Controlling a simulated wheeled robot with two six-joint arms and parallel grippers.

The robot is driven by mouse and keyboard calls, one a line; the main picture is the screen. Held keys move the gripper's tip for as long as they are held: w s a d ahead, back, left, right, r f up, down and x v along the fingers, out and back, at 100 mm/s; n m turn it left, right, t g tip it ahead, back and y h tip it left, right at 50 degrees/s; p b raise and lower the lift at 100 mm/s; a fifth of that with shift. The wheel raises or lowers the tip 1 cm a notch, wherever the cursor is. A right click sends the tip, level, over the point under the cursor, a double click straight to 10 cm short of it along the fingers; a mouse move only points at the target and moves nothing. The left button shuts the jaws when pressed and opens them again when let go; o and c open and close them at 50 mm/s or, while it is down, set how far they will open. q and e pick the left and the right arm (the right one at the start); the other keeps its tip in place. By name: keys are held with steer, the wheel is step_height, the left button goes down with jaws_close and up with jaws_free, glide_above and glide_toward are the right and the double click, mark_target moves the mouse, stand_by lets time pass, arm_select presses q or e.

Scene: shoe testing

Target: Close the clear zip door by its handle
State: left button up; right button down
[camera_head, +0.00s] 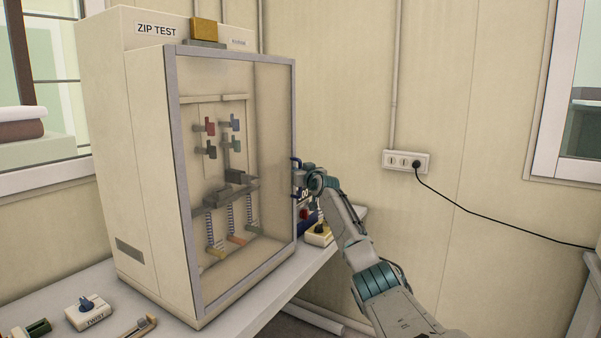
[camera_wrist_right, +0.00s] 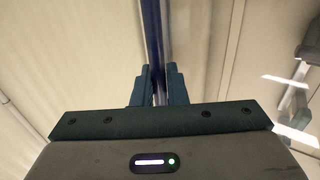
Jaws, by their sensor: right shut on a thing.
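The clear zip door (camera_head: 272,130) is a tall see-through panel in a grey frame on the front of the cream cabinet marked ZIP TEST. I cannot tell whether a gap is left along its edge. My right gripper (camera_head: 299,176) is at the door's right edge, about halfway up. In the right wrist view, a dark blue upright bar, the handle (camera_wrist_right: 152,40), runs between the fingers of my right gripper (camera_wrist_right: 158,85), which is shut on it. My left gripper is not in view.
Coloured clips and springs show behind the door. A TWIST switch box (camera_head: 88,313) sits on the bench (camera_head: 240,322) at front left. A cream box (camera_head: 319,234) stands near the bench's right end, under my right arm. A wall socket (camera_head: 407,161) with a black cable is on the right.

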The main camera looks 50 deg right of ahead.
steer(key=shift+r, duration=0.35)
steer(key=c, duration=1.6)
jaws_free()
steer(key=shift+w+f, duration=0.1)
steer(key=shift+w, duration=0.05)
steer(key=shift+o, duration=0.2)
steer(key=shift+f, duration=0.1)
steer(key=shift+a+f, duration=0.1)
steer(key=shift+f, duration=0.15)
steer(key=b+v, duration=0.5)
steer(key=v, duration=0.6)
steer(key=shift+r, duration=0.35)
steer(key=shift+d, duration=0.2)
